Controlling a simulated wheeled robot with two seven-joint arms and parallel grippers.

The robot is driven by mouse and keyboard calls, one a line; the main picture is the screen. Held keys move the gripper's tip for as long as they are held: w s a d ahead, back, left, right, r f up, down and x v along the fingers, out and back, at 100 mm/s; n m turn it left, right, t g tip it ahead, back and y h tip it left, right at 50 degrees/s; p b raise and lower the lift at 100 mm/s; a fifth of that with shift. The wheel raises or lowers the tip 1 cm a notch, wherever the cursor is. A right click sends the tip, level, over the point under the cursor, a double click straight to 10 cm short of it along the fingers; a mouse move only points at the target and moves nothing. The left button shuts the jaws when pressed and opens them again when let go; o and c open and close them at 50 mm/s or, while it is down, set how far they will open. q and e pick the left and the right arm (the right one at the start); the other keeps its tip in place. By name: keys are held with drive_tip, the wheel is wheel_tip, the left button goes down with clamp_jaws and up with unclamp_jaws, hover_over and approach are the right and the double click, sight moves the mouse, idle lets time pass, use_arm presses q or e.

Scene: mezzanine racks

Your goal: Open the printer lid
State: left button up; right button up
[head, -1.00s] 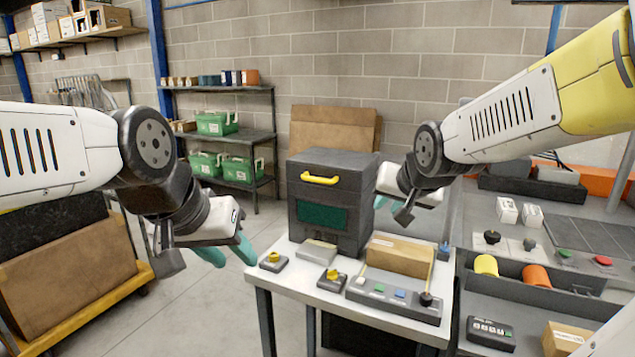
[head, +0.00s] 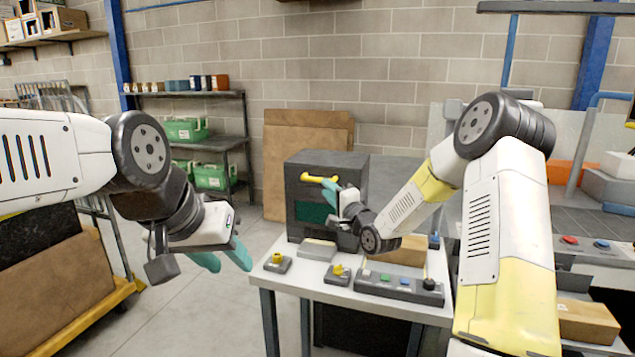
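The printer (head: 310,165) is a dark grey box on a small white table, with a yellow handle (head: 311,178) on its upper front and a dark green panel below. Its lid looks shut. My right gripper (head: 328,207) is in front of the printer's right front, close below the handle's right end; its teal fingers look apart, with nothing between them. Whether it touches the printer I cannot tell. My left gripper (head: 225,260) hangs left of the table, its teal fingers apart and empty.
The white table (head: 300,282) also holds yellow-knobbed blocks (head: 278,262), a button panel (head: 402,287) and a cardboard box (head: 408,252), partly behind my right arm. Brown boards (head: 290,150) lean behind the printer. A cart (head: 70,325) stands at left; open floor lies between.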

sight(318, 181)
drive_tip(key=x, duration=0.6)
drive_tip(key=shift+w+a, duration=0.2)
drive_tip(key=shift+w, duration=0.2)
clamp_jaws()
drive_tip(key=shift+f, duration=0.1)
idle(0.9)
